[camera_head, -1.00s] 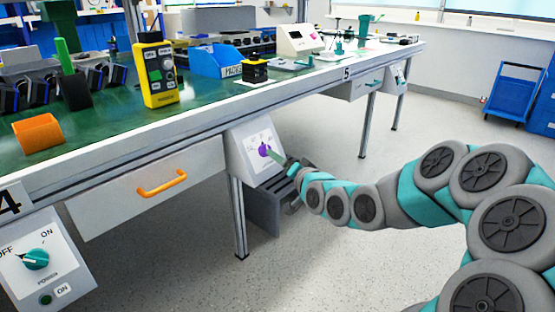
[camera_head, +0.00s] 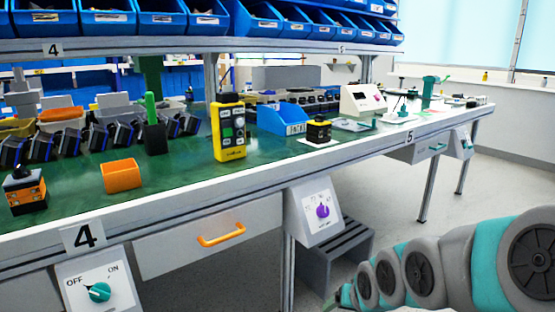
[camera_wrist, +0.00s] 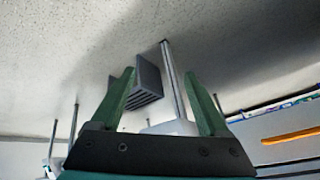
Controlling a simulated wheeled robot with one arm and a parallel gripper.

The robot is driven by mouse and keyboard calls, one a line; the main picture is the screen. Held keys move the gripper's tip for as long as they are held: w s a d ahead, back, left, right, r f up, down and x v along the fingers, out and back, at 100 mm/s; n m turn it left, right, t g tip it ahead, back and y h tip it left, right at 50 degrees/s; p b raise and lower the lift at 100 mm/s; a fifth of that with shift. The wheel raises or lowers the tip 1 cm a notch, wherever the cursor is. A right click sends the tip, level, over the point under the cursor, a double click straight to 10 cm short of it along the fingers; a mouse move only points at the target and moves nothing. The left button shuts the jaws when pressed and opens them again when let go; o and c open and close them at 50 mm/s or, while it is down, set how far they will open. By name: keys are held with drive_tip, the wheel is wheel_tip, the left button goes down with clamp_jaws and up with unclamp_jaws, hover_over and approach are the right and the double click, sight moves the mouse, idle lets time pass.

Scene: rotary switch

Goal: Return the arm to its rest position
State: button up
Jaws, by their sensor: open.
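My arm (camera_head: 425,270) is at the lower right of the head view, with its forward end low, near the bottom edge. My gripper (camera_wrist: 160,73) shows in the wrist view with its two green fingers spread and nothing between them. In the head view the gripper is mostly cut off by the bottom edge. The purple rotary knob (camera_head: 322,211) sits on a white sloped panel (camera_head: 308,228) under the bench edge. My gripper is apart from it, lower and a little to the right.
The long green-topped bench (camera_head: 180,182) runs across the head view. A grey slatted step (camera_head: 338,250) stands on the floor beside the arm, and a bench leg (camera_wrist: 172,80) shows in the wrist view. A teal knob (camera_head: 99,292) and an orange drawer handle (camera_head: 220,235) are at left.

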drive_tip(key=s+r+n+g+h+p, duration=0.1)
drive_tip(key=s+r+g, duration=0.2)
drive_tip(key=s, duration=2.3)
drive_tip(key=g, duration=0.4)
drive_tip(key=shift+n+g, duration=0.3)
drive_tip(key=shift+s, duration=0.1)
